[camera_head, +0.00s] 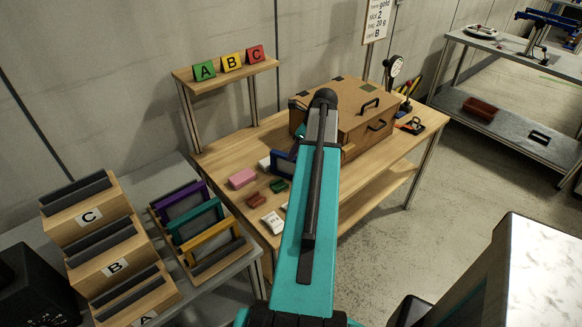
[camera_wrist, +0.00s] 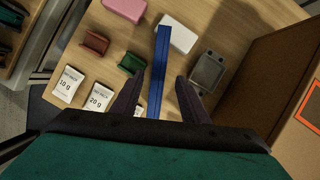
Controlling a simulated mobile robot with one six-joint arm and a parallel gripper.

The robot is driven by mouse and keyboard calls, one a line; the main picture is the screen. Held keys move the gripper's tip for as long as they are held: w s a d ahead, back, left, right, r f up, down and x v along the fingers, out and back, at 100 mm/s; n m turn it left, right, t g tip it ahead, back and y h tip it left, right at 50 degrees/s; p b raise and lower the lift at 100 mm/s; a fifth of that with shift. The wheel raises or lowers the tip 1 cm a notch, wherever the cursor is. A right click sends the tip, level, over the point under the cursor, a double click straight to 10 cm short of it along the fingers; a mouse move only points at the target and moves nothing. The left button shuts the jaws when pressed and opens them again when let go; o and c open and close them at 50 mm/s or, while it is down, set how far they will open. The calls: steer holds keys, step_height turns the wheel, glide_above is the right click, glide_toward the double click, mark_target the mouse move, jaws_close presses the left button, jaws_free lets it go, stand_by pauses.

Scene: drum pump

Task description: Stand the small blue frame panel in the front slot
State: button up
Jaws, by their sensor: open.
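The small blue frame panel (camera_head: 282,163) is on the wooden table, partly hidden by my arm in the head view. In the wrist view the blue panel (camera_wrist: 161,52) is seen nearly edge-on, as a narrow upright bar. My gripper (camera_wrist: 160,82) is open, with one dark finger on each side of the panel and gaps visible on both sides. The wooden rack (camera_head: 243,252) at the left holds purple (camera_head: 182,202), teal (camera_head: 197,221) and yellow (camera_head: 210,241) panels. Its front slot, before the yellow panel, looks empty.
Near the panel lie a pink block (camera_wrist: 124,8), a white block (camera_wrist: 177,36), red (camera_wrist: 95,43) and green (camera_wrist: 132,63) holders, a grey device (camera_wrist: 208,71) and labelled weight packets (camera_wrist: 100,97). A large brown box (camera_head: 360,118) stands right. A stepped A-B-C stand (camera_head: 120,262) is left of the rack.

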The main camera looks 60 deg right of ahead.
mark_target(282, 172)
steer(key=shift+p+x, duration=0.35)
steer(key=shift+x, duration=1.55)
steer(key=shift+f, duration=0.1)
steer(key=shift+p+x, duration=0.9)
steer(key=shift+x, duration=1.55)
steer(key=shift+w+a, duration=0.1)
steer(key=shift+w, duration=0.05)
steer(key=shift+f, duration=0.3)
jaws_close()
